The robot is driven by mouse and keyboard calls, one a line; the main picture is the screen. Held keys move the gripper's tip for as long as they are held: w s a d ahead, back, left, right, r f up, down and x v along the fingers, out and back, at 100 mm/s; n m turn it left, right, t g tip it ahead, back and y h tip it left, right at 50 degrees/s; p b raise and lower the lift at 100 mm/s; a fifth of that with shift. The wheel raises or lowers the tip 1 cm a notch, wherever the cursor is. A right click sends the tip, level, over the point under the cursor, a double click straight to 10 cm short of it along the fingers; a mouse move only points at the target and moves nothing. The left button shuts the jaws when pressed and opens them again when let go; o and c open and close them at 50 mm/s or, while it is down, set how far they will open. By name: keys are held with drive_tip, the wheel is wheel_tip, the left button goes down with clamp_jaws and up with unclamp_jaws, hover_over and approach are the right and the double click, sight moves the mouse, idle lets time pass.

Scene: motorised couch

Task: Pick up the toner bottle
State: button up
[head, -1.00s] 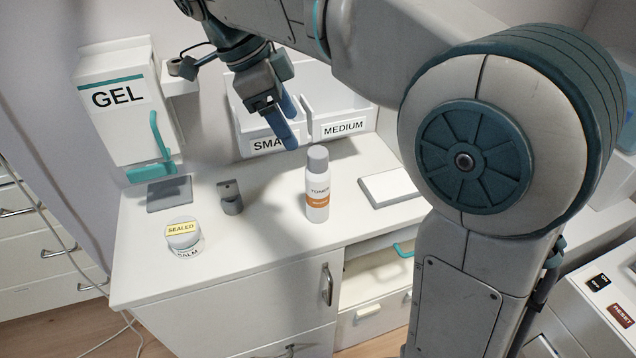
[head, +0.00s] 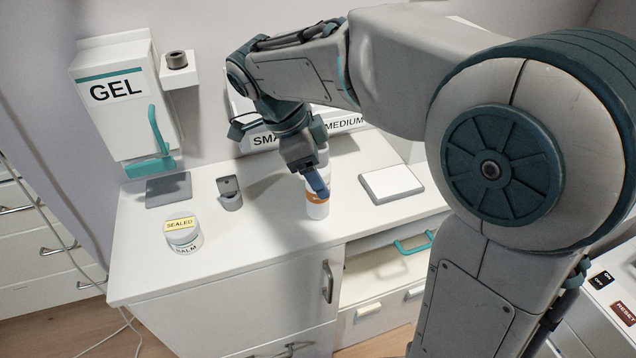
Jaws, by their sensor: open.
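The toner bottle (head: 318,209) is a white upright bottle with an orange band and a grey cap, standing on the white counter (head: 262,222). My gripper (head: 317,188) is in front of its upper and middle part, pointing down, and hides most of the label. The jaws are open. A blue finger overlaps the bottle in the picture; I cannot tell whether it touches it or whether the bottle is between the fingers.
A sealed balm jar (head: 183,234), a small grey holder (head: 230,193) and a dark grey pad (head: 168,189) are to the left. A white box (head: 391,184) lies right of the bottle. The gel dispenser (head: 122,105) and labelled bins (head: 346,122) stand behind.

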drive_tip(key=c, duration=1.2)
